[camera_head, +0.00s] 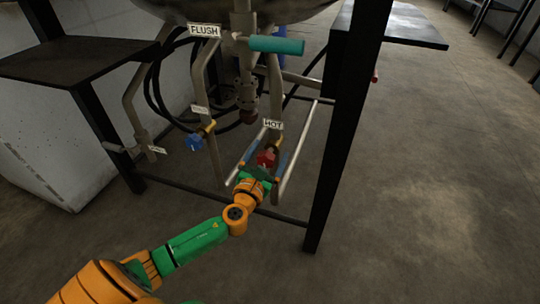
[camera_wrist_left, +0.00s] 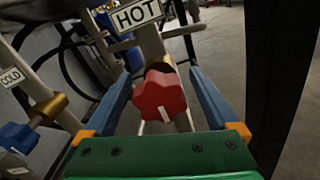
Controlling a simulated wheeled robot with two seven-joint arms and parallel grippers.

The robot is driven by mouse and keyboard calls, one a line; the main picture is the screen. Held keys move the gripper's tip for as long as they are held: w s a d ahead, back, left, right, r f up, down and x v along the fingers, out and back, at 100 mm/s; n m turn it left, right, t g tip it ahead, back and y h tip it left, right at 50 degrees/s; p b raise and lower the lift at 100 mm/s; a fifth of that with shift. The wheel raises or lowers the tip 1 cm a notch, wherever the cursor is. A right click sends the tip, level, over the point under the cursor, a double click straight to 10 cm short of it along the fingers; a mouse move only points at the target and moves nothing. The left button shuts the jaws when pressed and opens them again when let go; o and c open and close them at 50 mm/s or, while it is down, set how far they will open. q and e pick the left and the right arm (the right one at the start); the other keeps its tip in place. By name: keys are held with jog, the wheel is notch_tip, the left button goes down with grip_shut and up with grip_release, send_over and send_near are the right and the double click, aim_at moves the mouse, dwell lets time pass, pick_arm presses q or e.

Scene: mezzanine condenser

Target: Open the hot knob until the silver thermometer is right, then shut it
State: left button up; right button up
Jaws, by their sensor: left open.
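The red hot knob (camera_head: 265,158) sits on a pipe under the HOT label (camera_head: 272,125). In the left wrist view the red knob (camera_wrist_left: 159,96) lies between the two blue fingers of my open left gripper (camera_wrist_left: 165,90), with gaps on both sides. In the head view my left gripper (camera_head: 264,163) reaches up to the knob from below. The HOT label also shows in the left wrist view (camera_wrist_left: 137,15). I cannot make out a silver thermometer in either view. My right gripper is not in view.
A blue knob (camera_head: 194,142) on the cold pipe is to the left; the COLD label (camera_wrist_left: 12,77) shows in the wrist view. A teal handle (camera_head: 276,45) is above, near the FLUSH label (camera_head: 204,30). A dark frame post (camera_head: 345,130) stands close on the right.

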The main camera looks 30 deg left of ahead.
pick_arm(q)
jog(key=shift+w, duration=0.25)
jog(key=c, duration=1.4)
jog(key=shift+o, duration=0.2)
